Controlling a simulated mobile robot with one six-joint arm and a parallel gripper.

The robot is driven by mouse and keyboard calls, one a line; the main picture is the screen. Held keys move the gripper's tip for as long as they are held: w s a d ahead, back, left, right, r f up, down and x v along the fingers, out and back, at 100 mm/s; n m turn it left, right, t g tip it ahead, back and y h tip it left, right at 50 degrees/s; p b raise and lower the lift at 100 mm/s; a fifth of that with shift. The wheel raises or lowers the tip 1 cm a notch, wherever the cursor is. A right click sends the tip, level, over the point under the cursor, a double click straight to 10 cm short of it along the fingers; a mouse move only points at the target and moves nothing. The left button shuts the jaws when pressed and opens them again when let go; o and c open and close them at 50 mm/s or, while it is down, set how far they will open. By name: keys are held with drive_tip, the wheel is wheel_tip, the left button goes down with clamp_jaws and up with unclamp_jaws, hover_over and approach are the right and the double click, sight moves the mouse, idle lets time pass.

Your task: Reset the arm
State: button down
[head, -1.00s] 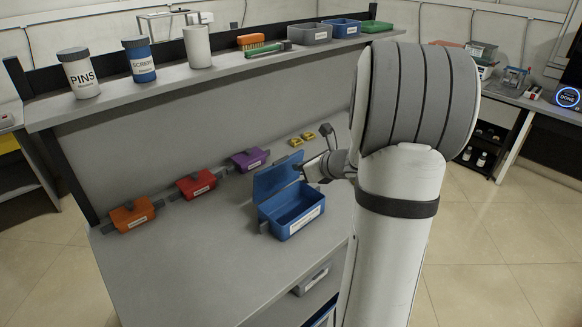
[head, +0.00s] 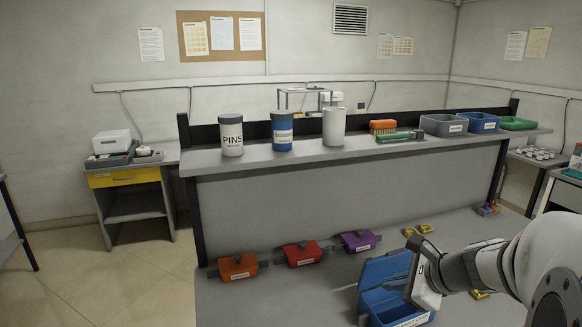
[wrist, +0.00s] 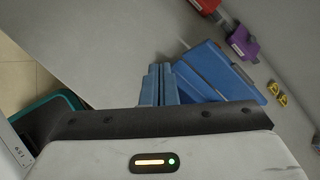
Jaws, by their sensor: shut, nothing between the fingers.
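My arm comes in from the lower right of the head view. My gripper (head: 413,276) is in front of the open blue box (head: 400,316) and hides part of it. In the wrist view, the fingers of my gripper (wrist: 159,84) are together with nothing between them. The blue box also shows in the wrist view (wrist: 212,72), beside and beyond the fingers. Its lid (head: 384,268) stands raised. I cannot tell the exact gap between gripper and box.
Orange (head: 238,267), red (head: 303,253) and purple (head: 359,241) boxes line the back of the worktop. Small yellow parts (head: 417,230) lie right of them. The shelf above holds a PINS jar (head: 231,135), a blue jar (head: 282,131), a white cylinder (head: 334,127), brushes and bins.

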drive_tip(key=s+a+n+g+h, duration=0.2)
drive_tip(key=s+n, duration=0.5)
drive_tip(key=n, duration=0.4)
drive_tip(key=s+a+n+g+h, duration=0.2)
drive_tip(key=s+a+n, duration=0.3)
drive_tip(key=s+n, duration=0.3)
drive_tip(key=f+n+h, duration=0.1)
drive_tip(key=n, duration=0.2)
drive_tip(key=shift+s+a+h, duration=0.25)
drive_tip(key=shift+s+h, duration=0.05)
